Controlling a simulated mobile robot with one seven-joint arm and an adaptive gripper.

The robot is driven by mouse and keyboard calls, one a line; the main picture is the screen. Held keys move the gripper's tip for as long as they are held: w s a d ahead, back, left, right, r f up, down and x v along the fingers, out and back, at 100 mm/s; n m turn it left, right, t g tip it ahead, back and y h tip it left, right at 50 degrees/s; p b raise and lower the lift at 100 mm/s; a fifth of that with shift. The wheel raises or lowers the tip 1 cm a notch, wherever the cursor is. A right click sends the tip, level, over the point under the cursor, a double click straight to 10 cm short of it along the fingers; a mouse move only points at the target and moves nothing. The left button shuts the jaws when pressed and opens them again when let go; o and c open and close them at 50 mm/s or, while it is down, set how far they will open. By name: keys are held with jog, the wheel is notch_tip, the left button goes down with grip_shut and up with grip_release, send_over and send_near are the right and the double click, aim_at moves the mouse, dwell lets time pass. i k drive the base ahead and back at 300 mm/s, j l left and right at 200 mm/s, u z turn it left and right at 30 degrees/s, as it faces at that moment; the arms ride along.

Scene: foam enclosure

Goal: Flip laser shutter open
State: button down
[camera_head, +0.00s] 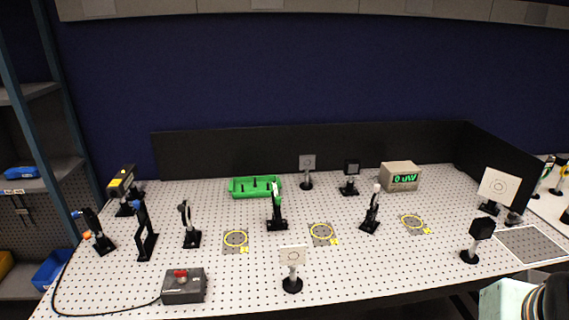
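A dark laser housing (121,188) with yellow labels stands at the left end of the white perforated table. Near it are a black mount with blue and orange parts (98,232) and a tall black mount with a blue upper part (145,238). I cannot tell for sure which part is the shutter, or whether it is open or shut. A grey box (184,288) with a red switch sits at the front left, with a black cable running left from it. My gripper's fingers are not in view; only parts of my arm show at the bottom right, far from the laser.
Several posts with optics stand across the table (345,285), among yellow-ringed spots. A green tray (242,188) and a meter (400,176) with a green "0 uW" style display are at the back. Black panels (300,151) close the back and right. Shelving (30,140) stands left.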

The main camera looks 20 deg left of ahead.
aim_at(141, 215)
jog(key=k+u, duration=0.1)
jog(key=u, duration=1.9)
jog(key=i+j+z, duration=0.3)
jog(key=i+j, duration=0.5)
jog(key=i+j+z, duration=0.3)
jog(key=i+j, duration=0.65)
jog(key=k+l+z, duration=0.15)
jog(key=i+j+u, duration=0.15)
